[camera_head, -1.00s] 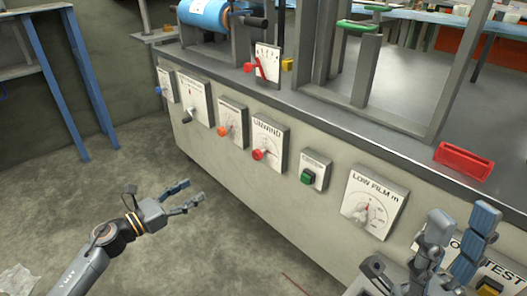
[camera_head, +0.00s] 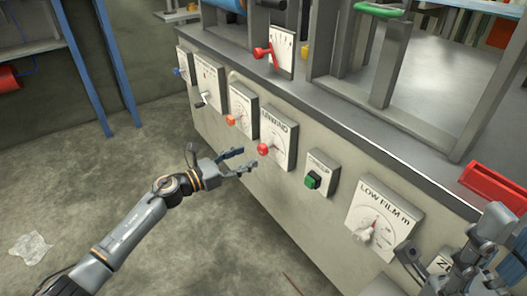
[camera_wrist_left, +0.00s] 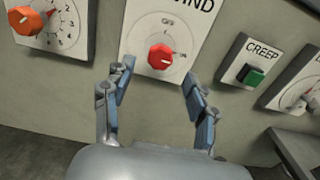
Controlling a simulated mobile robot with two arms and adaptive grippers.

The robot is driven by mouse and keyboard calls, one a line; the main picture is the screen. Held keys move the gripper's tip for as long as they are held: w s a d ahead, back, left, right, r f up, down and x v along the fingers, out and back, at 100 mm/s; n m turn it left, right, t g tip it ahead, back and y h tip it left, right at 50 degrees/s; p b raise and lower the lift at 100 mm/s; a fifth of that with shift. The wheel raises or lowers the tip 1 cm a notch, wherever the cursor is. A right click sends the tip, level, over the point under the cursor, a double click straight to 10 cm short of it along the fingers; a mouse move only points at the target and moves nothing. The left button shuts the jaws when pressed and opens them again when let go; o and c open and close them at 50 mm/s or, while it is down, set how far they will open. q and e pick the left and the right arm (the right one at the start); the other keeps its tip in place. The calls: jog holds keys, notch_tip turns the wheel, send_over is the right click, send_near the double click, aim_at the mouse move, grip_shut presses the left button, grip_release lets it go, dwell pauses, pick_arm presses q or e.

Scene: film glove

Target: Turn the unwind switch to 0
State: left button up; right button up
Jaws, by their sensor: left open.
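The unwind switch is a red knob (camera_head: 263,149) on a white plate (camera_head: 278,140) marked "UNWIND", on the front of the grey machine. In the left wrist view the red knob (camera_wrist_left: 161,57) sits between and beyond my open fingers, with a pale line on it and dial marks around it. My left gripper (camera_head: 246,161) is open and empty, just in front of and slightly below the knob, apart from it; it also shows in the left wrist view (camera_wrist_left: 160,92). My right gripper (camera_head: 478,257) is at the lower right edge, partly cut off; its jaws are unclear.
The orange knob (camera_head: 231,120) is on the plate left of the unwind plate. The green CREEP button (camera_head: 312,180) and the LOW FILM dial (camera_head: 379,218) are to the right. A red tray (camera_head: 493,187) lies on the machine top. The floor in front is mostly clear.

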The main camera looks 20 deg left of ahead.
aim_at(260, 151)
pick_arm(q)
jog(key=b+x, duration=0.1)
jog(key=x, duration=0.6)
jog(key=c, duration=1.2)
